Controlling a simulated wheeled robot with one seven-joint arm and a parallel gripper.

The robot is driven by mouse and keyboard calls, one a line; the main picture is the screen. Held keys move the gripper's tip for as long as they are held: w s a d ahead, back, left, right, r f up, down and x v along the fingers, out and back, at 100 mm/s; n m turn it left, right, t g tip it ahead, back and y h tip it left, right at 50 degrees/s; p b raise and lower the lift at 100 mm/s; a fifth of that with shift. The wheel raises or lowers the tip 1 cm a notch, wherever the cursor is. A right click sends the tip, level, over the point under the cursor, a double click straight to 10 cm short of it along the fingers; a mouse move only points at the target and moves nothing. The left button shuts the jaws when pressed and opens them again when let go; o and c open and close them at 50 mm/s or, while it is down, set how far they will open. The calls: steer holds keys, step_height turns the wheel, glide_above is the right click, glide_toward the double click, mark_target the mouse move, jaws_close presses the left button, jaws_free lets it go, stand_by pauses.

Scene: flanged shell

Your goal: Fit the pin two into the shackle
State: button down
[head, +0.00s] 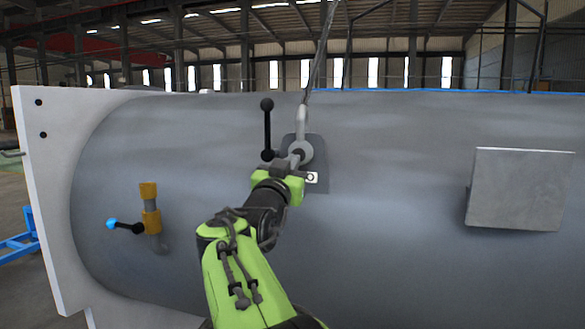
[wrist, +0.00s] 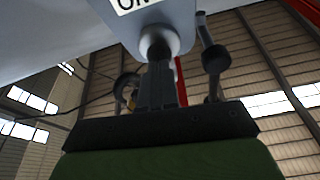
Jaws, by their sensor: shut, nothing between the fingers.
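The shackle (head: 302,118) is a pale grey bow standing on a dark plate on top of the shell, with a line rising from it. A round grey end (head: 306,150) shows at its foot; I cannot tell whether it is pin two or part of the shackle. It also seems to show in the wrist view as a grey round boss (wrist: 158,38). My gripper (head: 296,159) is shut and empty, its tips at or very near this round end. In the wrist view the shut fingers (wrist: 160,75) hide part of it; contact is unclear.
A black bar with ball ends (head: 267,130) stands just left of the shackle. The big grey shell (head: 400,230) has a white flange (head: 45,180) at left, an orange fitting with a blue-knobbed lever (head: 150,222), and a grey plate (head: 520,188) at right.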

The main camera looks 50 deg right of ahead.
steer(key=b+v, duration=0.7)
steer(key=v, duration=1)
steer(key=shift+s+a+b, duration=0.3)
steer(key=shift+s, duration=0.05)
steer(key=shift+r, duration=0.1)
steer(key=a+f+n+t+y, duration=0.1)
steer(key=a+f+n+y, duration=0.25)
steer(key=f+y, duration=0.4)
steer(key=a+f+n+t+y, duration=0.2)
steer(key=f+n+y, duration=0.2)
steer(key=f, duration=0.6)
steer(key=s+a+f+n+g+y, duration=0.3)
steer(key=s+a+f, duration=0.3)
steer(key=f, duration=0.3)
steer(key=s+a+f+n+g+y, duration=0.3)
steer(key=s+a+f+n+y, duration=0.1)
steer(key=f, duration=0.5)
steer(key=s+a+y, duration=0.1)
steer(key=s+a, duration=0.1)
steer(key=s, duration=0.1)
steer(key=shift+s+a, duration=0.3)
steer(key=shift+a, duration=0.1)
